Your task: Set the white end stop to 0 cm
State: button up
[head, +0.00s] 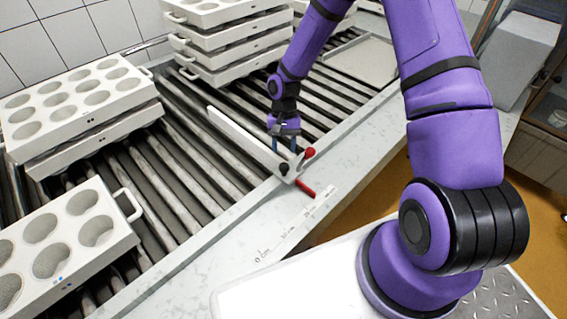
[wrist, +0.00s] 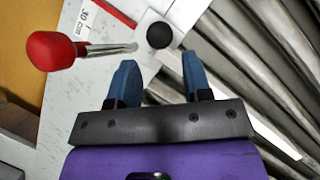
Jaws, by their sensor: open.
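The white end stop (head: 240,134) is a long bar lying across the rollers. Its near end, with a black knob (head: 284,169), a red-ended lever (head: 309,153) and a red pointer (head: 305,188), sits at the counter edge. In the wrist view the red pointer (wrist: 112,12) lies beside a label (wrist: 88,17) reading 30 cm. The 0 cm mark (head: 262,256) is nearer me on the counter scale. My gripper (head: 284,151) is open above the stop's near end. In the wrist view the black knob (wrist: 159,35) appears just beyond and between its blue fingertips (wrist: 158,68); contact is unclear.
Mould trays stand on the rollers (head: 180,195): a six-hole one (head: 60,281) at lower left, a stacked pair (head: 130,110) at left, a taller stack (head: 240,62) behind the stop. Bare rollers lie between the stop and the near trays. The marbled counter (head: 235,240) is clear.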

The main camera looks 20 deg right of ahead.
aim_at(284, 164)
jog(key=shift+x, duration=3.15)
jog(key=shift+s, duration=0.1)
grip_shut()
